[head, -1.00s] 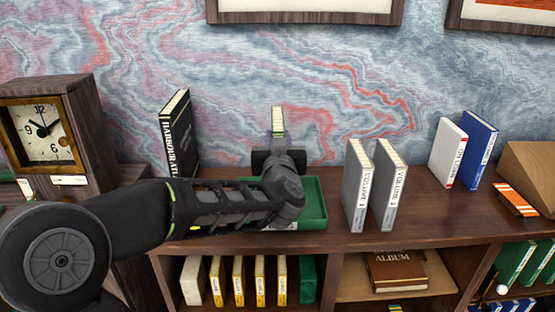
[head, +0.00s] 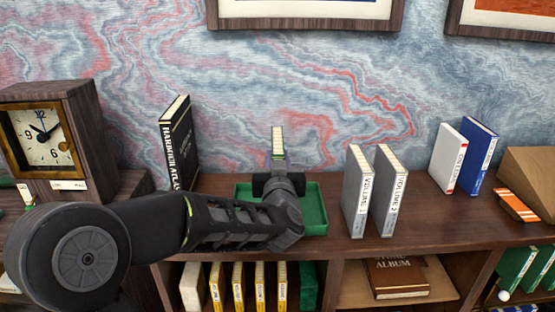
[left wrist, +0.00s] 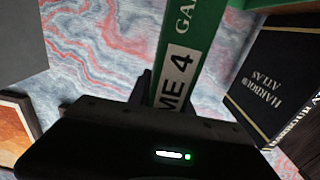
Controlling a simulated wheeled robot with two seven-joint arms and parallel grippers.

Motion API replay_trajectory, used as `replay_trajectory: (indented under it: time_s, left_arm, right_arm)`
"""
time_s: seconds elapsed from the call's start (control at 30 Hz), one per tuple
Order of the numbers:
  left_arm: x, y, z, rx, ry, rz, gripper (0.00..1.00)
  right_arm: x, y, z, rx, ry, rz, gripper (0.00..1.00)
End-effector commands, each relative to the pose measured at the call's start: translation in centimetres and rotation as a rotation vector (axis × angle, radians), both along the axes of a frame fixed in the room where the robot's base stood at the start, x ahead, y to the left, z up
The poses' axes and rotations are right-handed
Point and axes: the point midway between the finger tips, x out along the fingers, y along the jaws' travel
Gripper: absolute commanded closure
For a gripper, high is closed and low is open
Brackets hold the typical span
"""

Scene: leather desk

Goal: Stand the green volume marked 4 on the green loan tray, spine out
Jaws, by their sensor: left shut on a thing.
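My left gripper (head: 279,178) is shut on a green volume (left wrist: 191,45) over the green loan tray (head: 315,209). In the left wrist view its spine shows a white label reading "ME 4". In the head view only the upper part of the volume (head: 278,142) shows above the gripper, upright with its pale page edges on top. My gripper and arm hide its lower part and the middle of the tray, so I cannot tell whether the book touches the tray. My right gripper is not in view.
A black atlas (head: 181,145) stands left of the tray. Two grey volumes (head: 355,195) (head: 389,195) stand close to its right. A clock (head: 40,135) is at far left. White (head: 448,158) and blue (head: 480,155) books stand farther right. Bare shelf top lies between them and the grey volumes.

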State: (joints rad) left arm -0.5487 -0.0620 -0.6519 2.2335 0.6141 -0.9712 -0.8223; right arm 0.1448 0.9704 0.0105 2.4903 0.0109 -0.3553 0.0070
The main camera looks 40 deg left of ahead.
Motion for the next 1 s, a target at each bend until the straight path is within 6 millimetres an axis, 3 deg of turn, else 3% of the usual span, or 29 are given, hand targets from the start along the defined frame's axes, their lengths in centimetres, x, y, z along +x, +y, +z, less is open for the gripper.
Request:
replay_trajectory:
  time_s: [0.1,0.13,0.37,0.77,1.0]
  left_arm:
    - [0.0,0.0,-0.3,0.002,-0.002,0.0,1.0]
    - [0.0,0.0,-0.4,0.0,0.0,0.0,0.73]
    - [0.0,0.0,-0.3,0.0,0.0,0.0,0.54]
    - [-0.1,-0.1,0.1,-0.001,0.0,-0.001,0.53]
    - [-2.9,-2.2,0.0,-0.003,-0.002,-0.002,0.53]
  right_arm:
    - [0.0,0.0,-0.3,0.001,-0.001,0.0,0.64]
    - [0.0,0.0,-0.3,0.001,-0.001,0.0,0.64]
    - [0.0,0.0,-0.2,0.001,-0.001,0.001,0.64]
    - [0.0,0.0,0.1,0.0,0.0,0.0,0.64]
    - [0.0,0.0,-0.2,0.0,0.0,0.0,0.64]
